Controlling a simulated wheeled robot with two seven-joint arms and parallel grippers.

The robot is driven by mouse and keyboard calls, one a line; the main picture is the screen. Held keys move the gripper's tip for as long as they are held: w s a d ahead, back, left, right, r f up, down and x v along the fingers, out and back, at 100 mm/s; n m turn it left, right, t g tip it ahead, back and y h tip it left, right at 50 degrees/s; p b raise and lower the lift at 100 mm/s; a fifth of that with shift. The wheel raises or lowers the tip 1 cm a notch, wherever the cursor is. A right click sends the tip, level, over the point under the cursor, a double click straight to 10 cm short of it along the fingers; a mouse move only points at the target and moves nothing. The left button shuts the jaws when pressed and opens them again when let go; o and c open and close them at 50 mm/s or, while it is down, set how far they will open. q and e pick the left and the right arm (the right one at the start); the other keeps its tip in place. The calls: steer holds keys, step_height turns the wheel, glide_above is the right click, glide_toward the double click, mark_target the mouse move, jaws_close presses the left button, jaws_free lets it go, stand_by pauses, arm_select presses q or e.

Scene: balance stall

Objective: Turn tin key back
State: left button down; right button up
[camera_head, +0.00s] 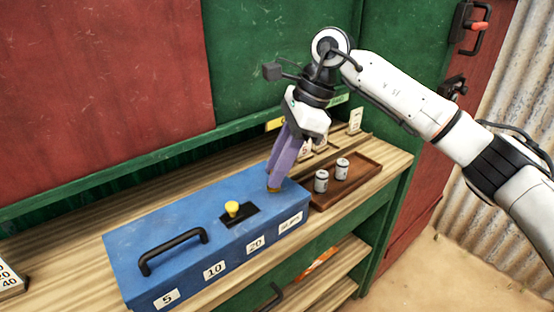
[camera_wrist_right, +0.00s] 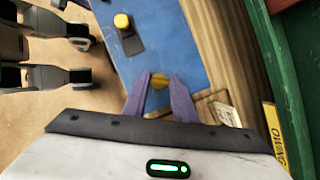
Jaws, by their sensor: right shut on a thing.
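The blue tin (camera_head: 185,240) stands on the wooden shelf, its lid shut, with a black handle (camera_head: 172,252) and number labels on its front. The fingers hide most of the key in the head view. A yellow knob (camera_head: 233,208) on a black plate stands mid-lid, apart from the gripper. My left gripper is not in view.
A brown wooden tray (camera_head: 366,180) with two small cans (camera_head: 342,169) stands right of the tin. Number cards stand behind it. A green wall (camera_head: 250,60) rises close behind the shelf.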

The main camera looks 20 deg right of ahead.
steer(key=shift+w+r+n+g+p, duration=0.1)
steer(key=shift+r+n+g+p, duration=0.25)
steer(key=shift+n, duration=0.55)
steer(key=shift+f+n+g+p, duration=0.15)
steer(key=shift+n+g+p, duration=0.25)
steer(key=shift+n, duration=0.4)
steer(key=shift+w+f+n+g+p, duration=0.1)
steer(key=shift+n+g+p, duration=0.3)
steer(key=shift+n, duration=0.8)
steer(key=o, duration=1)
steer(key=shift+o, duration=0.2)
steer(key=v, duration=1)
